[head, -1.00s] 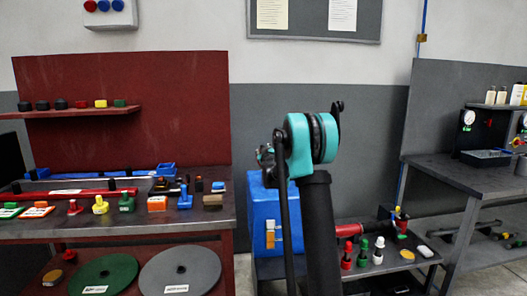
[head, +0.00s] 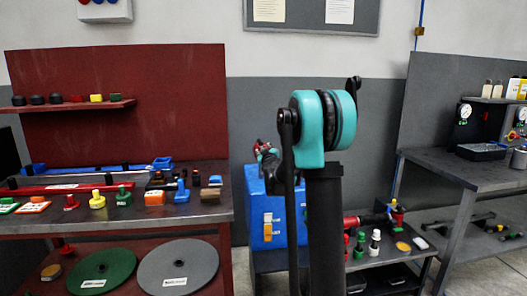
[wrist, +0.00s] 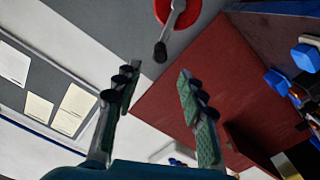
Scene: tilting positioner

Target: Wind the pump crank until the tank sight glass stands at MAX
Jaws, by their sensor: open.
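A crank shows at the top of the wrist view: a red round hub (wrist: 178,10) with a grey arm and a black knob (wrist: 160,52). My gripper (wrist: 152,85) is open and empty, its two green-padded fingers apart, with the knob beyond and between their tips, not touching. In the head view a blue box (head: 258,205), perhaps the tank, stands behind my arm. A white and yellow strip (head: 268,226) is on its front; I cannot read a level or a MAX mark. Small dark and red parts (head: 262,148) show above the box, partly hidden by my arm.
A red bench (head: 215,212) with several coloured parts stands at left, with green (head: 102,268) and grey (head: 178,268) discs below. A low dark table (head: 400,262) with bottle-like parts stands right of the box. A grey bench (head: 450,160) with gauges is at far right.

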